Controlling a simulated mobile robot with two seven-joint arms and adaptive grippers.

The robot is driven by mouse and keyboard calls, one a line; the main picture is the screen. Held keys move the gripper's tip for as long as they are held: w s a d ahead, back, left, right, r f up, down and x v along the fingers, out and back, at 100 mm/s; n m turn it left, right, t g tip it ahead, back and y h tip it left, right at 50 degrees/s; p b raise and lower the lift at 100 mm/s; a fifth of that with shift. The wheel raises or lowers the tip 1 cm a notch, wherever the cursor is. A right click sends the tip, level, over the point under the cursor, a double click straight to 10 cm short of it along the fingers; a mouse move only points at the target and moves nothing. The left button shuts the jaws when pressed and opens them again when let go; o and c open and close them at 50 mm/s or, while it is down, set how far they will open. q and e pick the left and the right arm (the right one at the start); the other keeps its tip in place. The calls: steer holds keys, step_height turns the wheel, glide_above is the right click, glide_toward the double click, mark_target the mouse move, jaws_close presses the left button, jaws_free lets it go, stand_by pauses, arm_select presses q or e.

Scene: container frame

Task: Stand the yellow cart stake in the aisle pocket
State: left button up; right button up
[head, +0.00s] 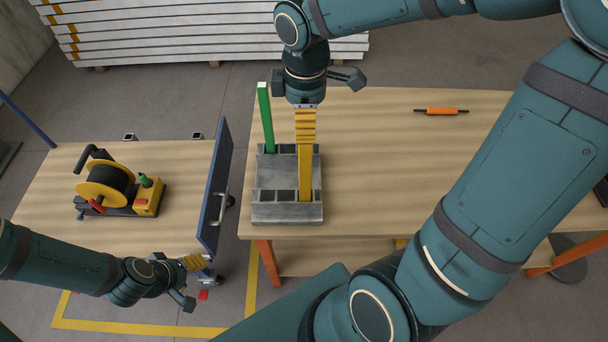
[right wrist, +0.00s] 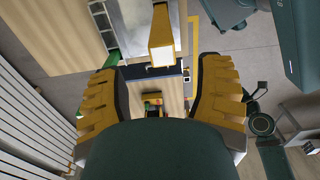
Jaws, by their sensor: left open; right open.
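The yellow stake (head: 305,178) stands upright in a near-row pocket of the grey block (head: 287,213) on the right-hand table. My right gripper (head: 306,126) is above it, fingers open. In the right wrist view the stake's upper end (right wrist: 162,50) shows between the fingertips (right wrist: 165,70), with gaps on both sides. A green stake (head: 266,120) stands in the block's far row, left of the yellow one. My left gripper (head: 205,263) is open by the near end of the blue panel (head: 216,185); contact cannot be told. Two small sockets (head: 129,136) (head: 197,136) sit at the left cart's far edge.
An orange-handled tool (head: 441,111) lies on the right table. White planks (head: 200,30) are stacked behind. The right table's middle is clear. Yellow floor lines (head: 140,328) run below.

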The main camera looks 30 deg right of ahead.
mark_target(305, 148)
step_height(305, 148, down, 3)
steer(key=shift+r, duration=0.1)
steer(key=shift+s+f+b, duration=0.15)
steer(key=shift+f+b, duration=0.35)
steer(key=shift+f, duration=2.2)
jaws_close()
